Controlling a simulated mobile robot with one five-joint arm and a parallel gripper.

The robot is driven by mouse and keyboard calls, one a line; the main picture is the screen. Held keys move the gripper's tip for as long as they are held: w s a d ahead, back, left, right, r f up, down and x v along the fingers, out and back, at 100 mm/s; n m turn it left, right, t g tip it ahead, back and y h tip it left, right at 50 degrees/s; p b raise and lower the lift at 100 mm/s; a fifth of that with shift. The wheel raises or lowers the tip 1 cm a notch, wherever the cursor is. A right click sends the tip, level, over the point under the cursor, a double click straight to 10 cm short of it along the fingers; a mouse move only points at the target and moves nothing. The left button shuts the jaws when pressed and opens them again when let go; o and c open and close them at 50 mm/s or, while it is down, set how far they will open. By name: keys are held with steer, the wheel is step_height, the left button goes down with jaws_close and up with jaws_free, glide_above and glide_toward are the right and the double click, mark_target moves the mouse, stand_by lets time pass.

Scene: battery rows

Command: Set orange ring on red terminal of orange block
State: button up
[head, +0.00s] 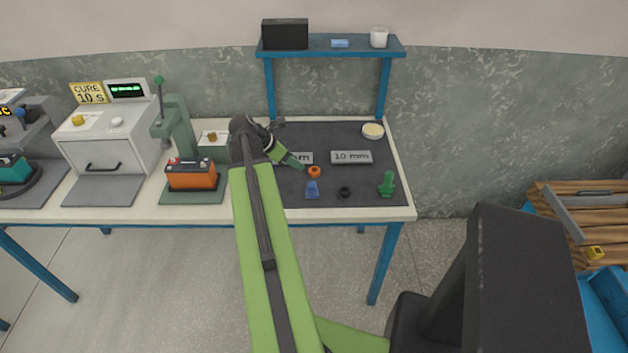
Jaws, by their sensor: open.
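The orange ring (314,171) lies on the dark mat, just right of the green jaw tip of my gripper (292,146). My gripper is open, and I see nothing held in it. The ring appears outside the jaws; whether the tip touches it I cannot tell. The orange block (191,177) is a battery with a dark top, standing on the green base of a press at the left. Its red terminal (173,161) is a small spot at the top left. No ring is visible on it, though it is small here.
On the mat (350,138) are a blue piece (312,190), a black ring (344,192), a green piece (387,184), a round tin (372,131) and 10 mm labels (351,157). The green press (176,125) rises behind the battery. A shelf (350,44) overhangs the back.

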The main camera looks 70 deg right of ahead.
mark_target(310, 172)
steer(key=b+x, duration=0.2)
steer(key=x, duration=0.2)
steer(key=shift+f, duration=0.2)
steer(key=shift+s+d+f, duration=0.15)
steer(key=shift+s+d, duration=0.05)
steer(key=shift+d, duration=0.1)
steer(key=b+x, duration=0.4)
steer(key=x, duration=0.1)
steer(key=shift+s+d, duration=0.2)
steer(key=shift+s, duration=0.1)
jaws_close()
